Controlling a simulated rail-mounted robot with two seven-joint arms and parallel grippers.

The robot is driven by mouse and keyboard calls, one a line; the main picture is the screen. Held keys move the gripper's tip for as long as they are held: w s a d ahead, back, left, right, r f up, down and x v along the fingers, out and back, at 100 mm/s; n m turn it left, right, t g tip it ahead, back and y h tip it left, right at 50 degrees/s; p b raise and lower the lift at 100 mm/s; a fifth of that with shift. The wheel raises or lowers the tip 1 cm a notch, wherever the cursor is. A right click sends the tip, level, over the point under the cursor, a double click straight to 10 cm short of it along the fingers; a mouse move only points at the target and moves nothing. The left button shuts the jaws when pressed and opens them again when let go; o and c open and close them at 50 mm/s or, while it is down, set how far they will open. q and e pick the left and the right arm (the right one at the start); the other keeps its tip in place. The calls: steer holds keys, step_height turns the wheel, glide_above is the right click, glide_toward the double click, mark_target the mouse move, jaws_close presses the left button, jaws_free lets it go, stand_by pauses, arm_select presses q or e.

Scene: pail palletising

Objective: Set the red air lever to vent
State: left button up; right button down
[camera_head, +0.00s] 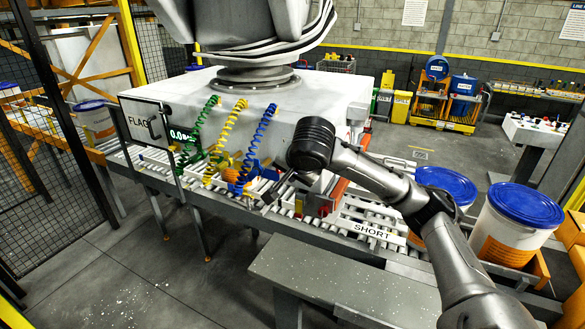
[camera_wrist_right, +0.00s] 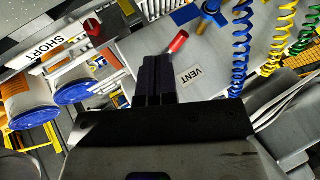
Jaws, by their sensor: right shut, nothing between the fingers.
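The red lever (camera_wrist_right: 179,42) shows in the right wrist view as a short red cylinder, just beyond and to the right of my fingertips. A white label reading VENT (camera_wrist_right: 190,76) lies on the grey panel below it. My right gripper (camera_wrist_right: 156,62) is shut and empty, its dark fingers beside the lever with a small gap visible in the picture. In the head view my right gripper (camera_head: 274,192) is low over the roller conveyor, partly hidden by its own wrist; I cannot make out the lever there. My left gripper is out of view.
Green (camera_head: 200,125), yellow (camera_head: 228,130) and blue (camera_head: 262,130) coiled hoses hang close left of my right gripper. Blue-lidded pails (camera_head: 515,225) stand at the right by the SHORT sign (camera_head: 370,230). A grey bench (camera_head: 330,280) lies in front.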

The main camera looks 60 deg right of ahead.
steer(key=shift+s+a+r, duration=0.3)
steer(key=shift+a+r, duration=0.35)
steer(key=shift+r, duration=0.2)
stand_by(0.3)
